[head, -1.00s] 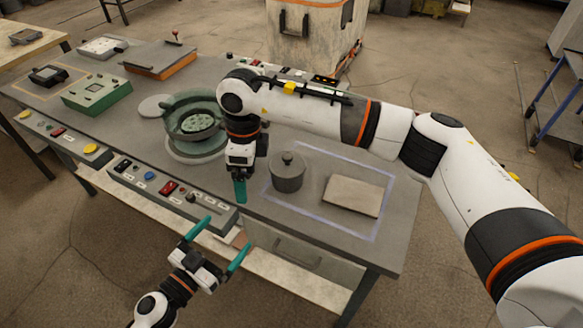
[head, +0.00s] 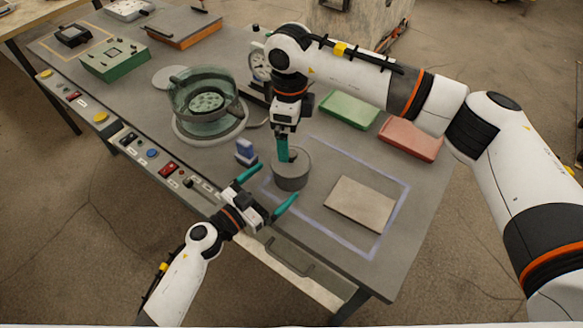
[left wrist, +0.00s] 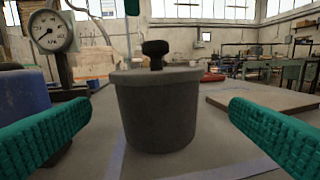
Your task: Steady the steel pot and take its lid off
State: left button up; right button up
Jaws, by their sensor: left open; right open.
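The steel pot (head: 291,177) stands upright on the table inside the pale outline, and its grey body also shows in the left wrist view (left wrist: 157,115). Its lid (left wrist: 175,75) sits on top with a dark knob (left wrist: 155,50). My left gripper (head: 265,190) is open at the near side of the pot. In the left wrist view its teal fingers stand wide apart to either side of the pot, not touching it. My right gripper (head: 283,148) is over the pot with its fingers pointing down at the lid. It hides the knob in the head view.
A green tray (head: 349,109) and a red tray (head: 411,139) lie behind. A blue object (head: 246,151) stands left of the pot. A glass vessel (head: 208,101) and a dial gauge (head: 260,65) are farther left.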

aim_at(279, 179)
pick_arm(q)
jog(key=x, duration=0.5)
pick_arm(e)
jog(key=shift+w+d+f, duration=0.1)
jog(key=shift+w+d, duration=0.05)
jog(key=shift+d, duration=0.05)
pick_arm(q)
jog(key=shift+x, duration=0.85)
